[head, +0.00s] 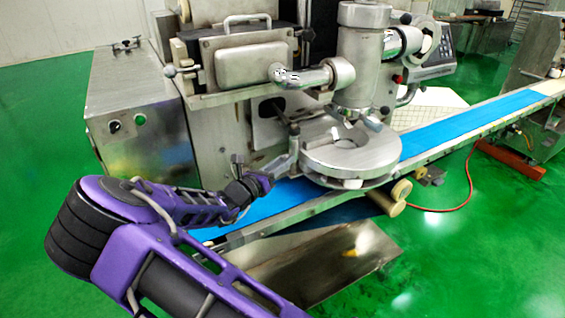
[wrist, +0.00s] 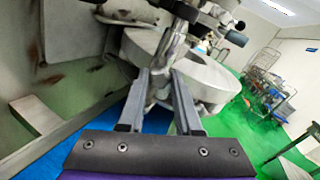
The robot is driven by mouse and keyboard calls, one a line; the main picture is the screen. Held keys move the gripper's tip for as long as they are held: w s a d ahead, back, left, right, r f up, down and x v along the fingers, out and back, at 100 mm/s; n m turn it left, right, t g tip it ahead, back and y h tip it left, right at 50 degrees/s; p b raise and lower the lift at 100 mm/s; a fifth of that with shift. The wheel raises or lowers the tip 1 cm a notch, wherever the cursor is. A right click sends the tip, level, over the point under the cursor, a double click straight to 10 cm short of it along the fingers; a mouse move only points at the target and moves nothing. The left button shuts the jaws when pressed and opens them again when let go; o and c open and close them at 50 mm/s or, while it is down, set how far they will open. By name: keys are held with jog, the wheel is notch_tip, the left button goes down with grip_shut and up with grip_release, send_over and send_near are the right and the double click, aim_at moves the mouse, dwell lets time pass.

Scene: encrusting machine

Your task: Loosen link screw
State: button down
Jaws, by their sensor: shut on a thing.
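My gripper (wrist: 160,78) is shut on a small grey metal part at the lower end of the link (wrist: 178,38), which I take to be the link screw; the fingers partly hide it. In the head view, my gripper (head: 262,181) is at the left of the round steel disc housing (head: 345,160), just above the blue conveyor belt (head: 290,195). The link (head: 293,145) runs up from the gripper beside the disc housing. The screw's head and thread are too small to make out.
The machine's steel cabinet (head: 130,105) stands at the left. A vertical cylinder (head: 362,60) rises over the disc housing. A metal plate (head: 315,262) lies below the belt. Open green floor (head: 470,250) is at the right, with a red cable. A wire rack (wrist: 268,85) stands far off.

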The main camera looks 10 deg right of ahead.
jog(key=shift+f+n+b, duration=0.1)
jog(key=shift+n+b, duration=0.2)
jog(key=shift+b, duration=0.1)
jog(key=n, duration=0.7)
jog(key=n+b, duration=0.1)
jog(key=n, duration=1.3)
jog(key=shift+r+n+b, duration=0.3)
jog(key=shift+n, duration=0.1)
jog(key=n+p, duration=0.2)
jog(key=n, duration=0.2)
jog(key=shift+n, duration=0.3)
jog(key=n+p, duration=0.2)
jog(key=n, duration=0.2)
jog(key=n+p, duration=0.2)
jog(key=n, duration=0.2)
jog(key=shift+n, duration=0.6)
